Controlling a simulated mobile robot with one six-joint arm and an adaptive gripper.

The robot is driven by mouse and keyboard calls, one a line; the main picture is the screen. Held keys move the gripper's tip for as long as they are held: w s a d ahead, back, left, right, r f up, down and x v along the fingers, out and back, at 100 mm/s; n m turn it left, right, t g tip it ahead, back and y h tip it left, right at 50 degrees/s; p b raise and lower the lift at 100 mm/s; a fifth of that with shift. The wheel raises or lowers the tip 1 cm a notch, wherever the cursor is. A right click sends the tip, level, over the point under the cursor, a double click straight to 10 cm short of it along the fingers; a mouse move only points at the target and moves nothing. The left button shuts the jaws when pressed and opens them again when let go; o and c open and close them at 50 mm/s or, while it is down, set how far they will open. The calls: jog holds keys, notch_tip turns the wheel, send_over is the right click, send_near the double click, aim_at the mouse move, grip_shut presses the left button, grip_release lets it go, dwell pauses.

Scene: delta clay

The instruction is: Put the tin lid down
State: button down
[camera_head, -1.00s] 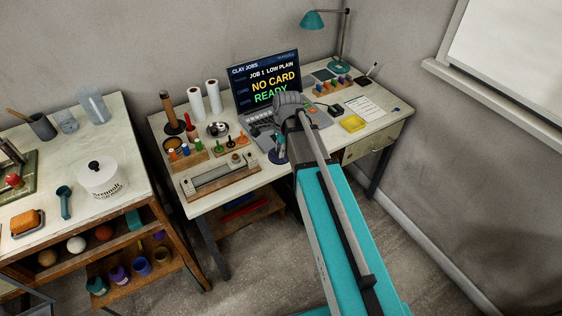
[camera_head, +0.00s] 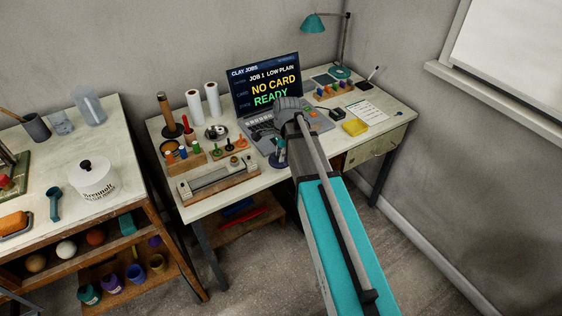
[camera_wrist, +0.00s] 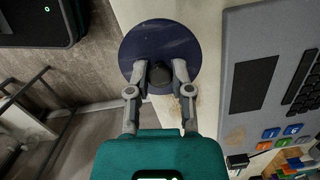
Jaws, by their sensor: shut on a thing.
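The tin lid is a dark blue round disc with a black knob, seen nearly face-on in the wrist view (camera_wrist: 160,42). My gripper (camera_wrist: 160,75) is shut on its knob, one finger on each side. In the head view the lid (camera_head: 277,159) is a small dark blue shape at the desk's front edge, partly hidden by my arm. In the wrist view it overlaps the pale desk top on one side and hangs out past the edge on the other. I cannot tell whether it touches the desk.
The desk (camera_head: 225,203) holds a grey keyed console (camera_head: 310,118), a screen reading "NO CARD READY" (camera_head: 265,83), a wooden tool rack (camera_head: 187,158), a roller fixture (camera_head: 215,180) and a yellow block (camera_head: 354,127). A second bench (camera_head: 75,209) stands at left, with a gap between.

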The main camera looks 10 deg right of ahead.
jog(key=shift+w+d+f+b, duration=0.1)
jog(key=shift+w+f+b, duration=0.3)
jog(key=shift+f+b, duration=0.15)
notch_tip(320, 180, down, 3)
jog(key=b, duration=0.2)
jog(key=shift+b, duration=0.4)
jog(key=c, duration=0.5)
grip_release()
jog(key=r+p, duration=0.4)
jog(key=d+r+p, duration=0.1)
jog(key=r+p, duration=0.7)
jog(key=shift+d, duration=0.2)
jog(key=shift+s, duration=0.1)
dwell(0.6)
